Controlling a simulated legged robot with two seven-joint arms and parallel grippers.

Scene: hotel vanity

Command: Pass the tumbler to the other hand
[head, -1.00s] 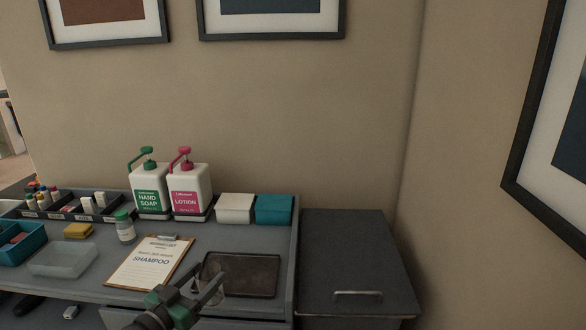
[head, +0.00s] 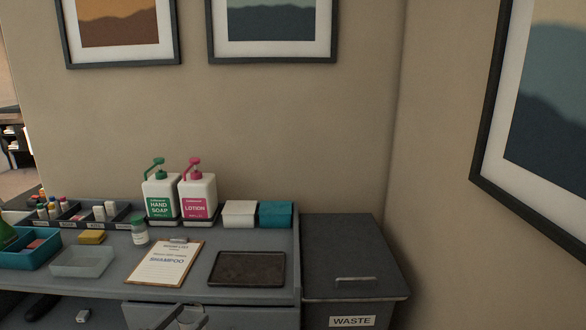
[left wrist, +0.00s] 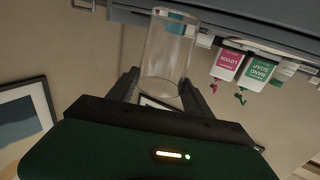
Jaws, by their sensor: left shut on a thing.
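The tumbler (left wrist: 168,48) is a clear, see-through glass. In the left wrist view it sits between the two dark fingers of my left gripper (left wrist: 160,90), which is shut on it. In the head view the tumbler (head: 190,319) shows only partly at the bottom edge, in front of the vanity's drawer front. The left gripper (head: 176,320) is beside it there, mostly cut off by the frame. My right gripper is in neither view.
The vanity top (head: 205,270) holds a clipboard (head: 165,263), a dark tray (head: 246,268), a hand soap bottle (head: 160,195), a lotion bottle (head: 198,194) and a small jar (head: 139,231). A waste bin (head: 352,255) stands right of the vanity.

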